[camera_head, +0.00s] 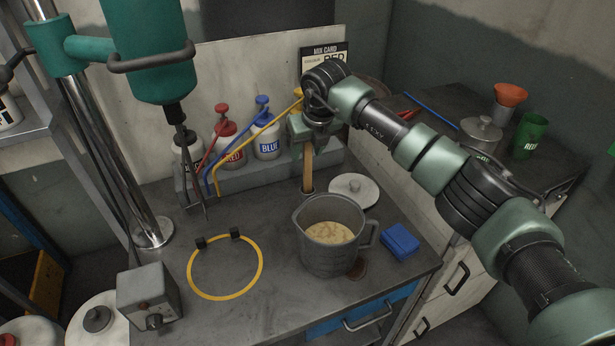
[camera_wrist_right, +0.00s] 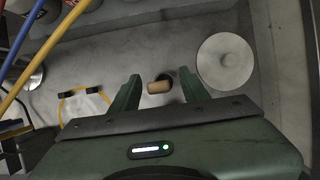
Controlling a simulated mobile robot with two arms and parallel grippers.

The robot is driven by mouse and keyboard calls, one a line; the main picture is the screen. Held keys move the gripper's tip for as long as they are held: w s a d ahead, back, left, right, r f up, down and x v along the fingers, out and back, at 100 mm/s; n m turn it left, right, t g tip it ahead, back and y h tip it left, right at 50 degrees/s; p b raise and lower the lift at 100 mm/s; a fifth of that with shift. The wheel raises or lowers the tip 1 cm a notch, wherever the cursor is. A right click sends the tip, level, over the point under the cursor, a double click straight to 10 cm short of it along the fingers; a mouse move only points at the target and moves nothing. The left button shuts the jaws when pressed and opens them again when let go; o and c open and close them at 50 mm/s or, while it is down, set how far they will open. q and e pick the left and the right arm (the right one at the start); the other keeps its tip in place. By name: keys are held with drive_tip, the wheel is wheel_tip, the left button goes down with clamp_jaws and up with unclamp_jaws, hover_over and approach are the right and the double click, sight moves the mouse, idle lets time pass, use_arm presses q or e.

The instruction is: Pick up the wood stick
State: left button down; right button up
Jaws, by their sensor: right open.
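The wood stick (camera_head: 308,172) stands upright in a small dark holder on the worktop, behind the grey jug. My right gripper (camera_head: 307,142) is open and points down over the stick's upper end. In the right wrist view the stick's round tan end (camera_wrist_right: 159,87) lies between the two green fingers of the gripper (camera_wrist_right: 159,79). The head view hides most of the stick's top behind the gripper. My left gripper is not in view.
A grey jug (camera_head: 318,258) of beige liquid stands just in front of the stick. A pale round lid (camera_head: 354,190) lies to its right, with a blue block (camera_head: 400,241) nearby. Pump bottles (camera_head: 226,146) stand behind. A yellow ring (camera_head: 191,284) lies left on the worktop.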

drive_tip(key=shift+f, duration=0.1)
clamp_jaws()
drive_tip(key=shift+r, duration=0.2)
drive_tip(key=shift+r+b, duration=0.35)
drive_tip(key=shift+r, duration=0.25)
wheel_tip(320, 180, up, 10)
drive_tip(key=b, duration=0.2)
drive_tip(key=shift+f+b, duration=0.2)
drive_tip(key=shift+b, duration=0.2)
wheel_tip(320, 180, up, 22)
drive_tip(key=p, duration=1.3)
